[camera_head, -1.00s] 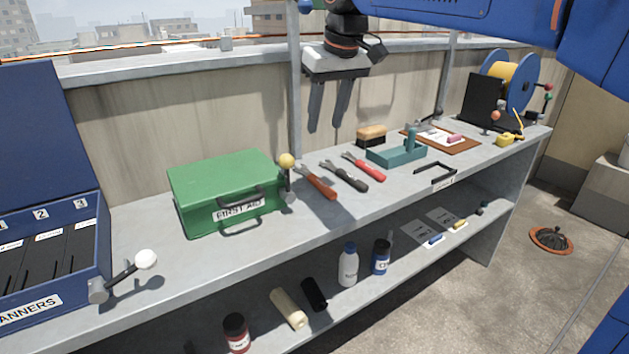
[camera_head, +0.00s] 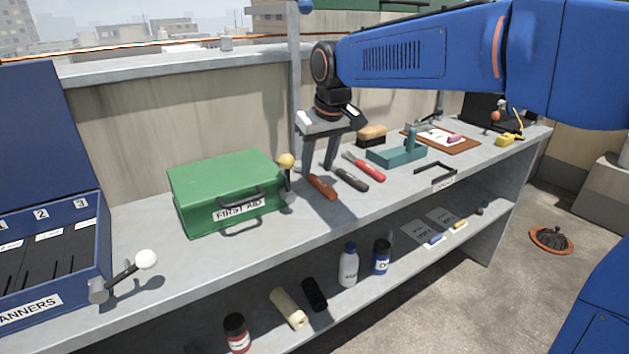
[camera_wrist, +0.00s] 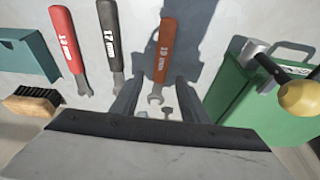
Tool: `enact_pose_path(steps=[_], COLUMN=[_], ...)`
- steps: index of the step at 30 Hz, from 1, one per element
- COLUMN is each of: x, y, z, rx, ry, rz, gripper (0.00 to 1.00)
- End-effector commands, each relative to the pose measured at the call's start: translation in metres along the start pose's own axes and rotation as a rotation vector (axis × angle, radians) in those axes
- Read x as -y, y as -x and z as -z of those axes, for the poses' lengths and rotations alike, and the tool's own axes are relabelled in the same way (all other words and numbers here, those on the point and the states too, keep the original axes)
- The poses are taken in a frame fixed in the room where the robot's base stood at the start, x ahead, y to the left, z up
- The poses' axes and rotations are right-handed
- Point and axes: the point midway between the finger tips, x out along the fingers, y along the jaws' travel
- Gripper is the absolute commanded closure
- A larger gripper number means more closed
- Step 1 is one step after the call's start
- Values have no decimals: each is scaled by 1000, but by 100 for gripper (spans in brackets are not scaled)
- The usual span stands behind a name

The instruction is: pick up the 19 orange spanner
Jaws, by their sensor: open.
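The orange spanner (camera_head: 322,187) lies on the bench top, just right of the green first aid box. In the wrist view the orange spanner (camera_wrist: 165,48) is marked 19 mm and its jaw end points toward my gripper. My gripper (camera_head: 318,170) is open and points down over the spanner's jaw end, partly hiding it. In the wrist view my gripper (camera_wrist: 155,90) has one finger on each side of the spanner's jaw end, with nothing held. Whether the fingers touch the bench I cannot tell.
A black 17 mm spanner (camera_head: 352,180) and a red 13 mm spanner (camera_head: 367,168) lie close to the right. The green first aid box (camera_head: 225,190) and a yellow-knobbed lever (camera_head: 286,161) stand close on the left.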

Motion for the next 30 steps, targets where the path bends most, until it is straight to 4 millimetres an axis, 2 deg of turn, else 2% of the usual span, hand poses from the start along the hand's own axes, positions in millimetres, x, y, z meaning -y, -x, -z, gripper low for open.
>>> enact_pose_path(steps=[3,7,25,26,30], x=[0,0,0,0,0], y=[-17,-26,-30,-30,-30], z=[-1,0,-1,-1,-1], rx=[2,-1,0,0,0], ry=[0,0,0,0,0], rz=[0,0,0,0,0], gripper=[59,59,59,64,98])
